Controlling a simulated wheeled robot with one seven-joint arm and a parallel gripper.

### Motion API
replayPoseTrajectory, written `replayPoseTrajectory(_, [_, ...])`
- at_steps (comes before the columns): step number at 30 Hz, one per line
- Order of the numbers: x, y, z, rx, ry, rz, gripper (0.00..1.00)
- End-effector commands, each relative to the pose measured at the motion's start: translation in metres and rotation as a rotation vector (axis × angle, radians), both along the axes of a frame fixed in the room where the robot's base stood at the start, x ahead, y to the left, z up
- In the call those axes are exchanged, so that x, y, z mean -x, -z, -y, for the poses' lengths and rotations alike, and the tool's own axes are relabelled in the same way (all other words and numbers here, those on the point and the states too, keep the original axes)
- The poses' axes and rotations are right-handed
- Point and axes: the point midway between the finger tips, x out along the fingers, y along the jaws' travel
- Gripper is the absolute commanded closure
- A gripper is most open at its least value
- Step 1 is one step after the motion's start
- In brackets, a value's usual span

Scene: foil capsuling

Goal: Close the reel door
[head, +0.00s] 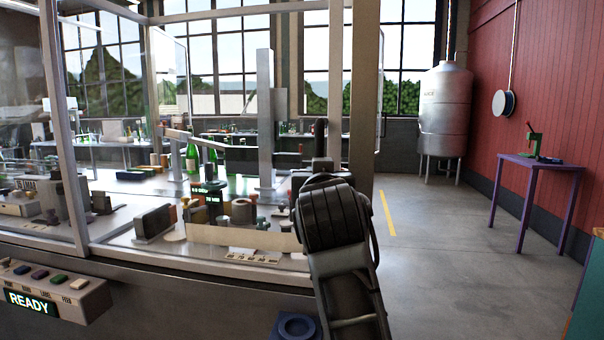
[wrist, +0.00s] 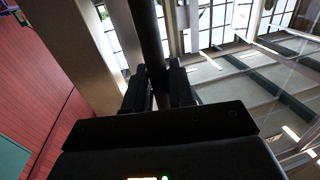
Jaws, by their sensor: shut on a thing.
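In the wrist view my gripper (wrist: 160,86) has its two black fingers on either side of a dark upright bar (wrist: 149,35), and it is shut on it. The bar looks like a door handle, but the part it belongs to is not clear. In the head view my arm reaches to the machine's right corner post, and its wrist hides most of the gripper. A dark upright piece (head: 320,138) shows just above the wrist. I cannot clearly make out the reel door or how far open it stands.
The glass-walled machine (head: 225,258) fills the left, with green bottles (head: 192,160) inside. A control box reading READY (head: 55,292) is on its front. A steel tank (head: 445,112) and a purple table (head: 540,163) stand at right. The floor (head: 455,250) between is clear.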

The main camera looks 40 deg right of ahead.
Motion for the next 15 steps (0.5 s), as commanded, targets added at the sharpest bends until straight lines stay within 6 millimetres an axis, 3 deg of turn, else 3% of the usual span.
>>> replayPoseTrajectory(15, [0.0112, 0.0, 0.0096, 0.0, 0.008, 0.0, 1.0])
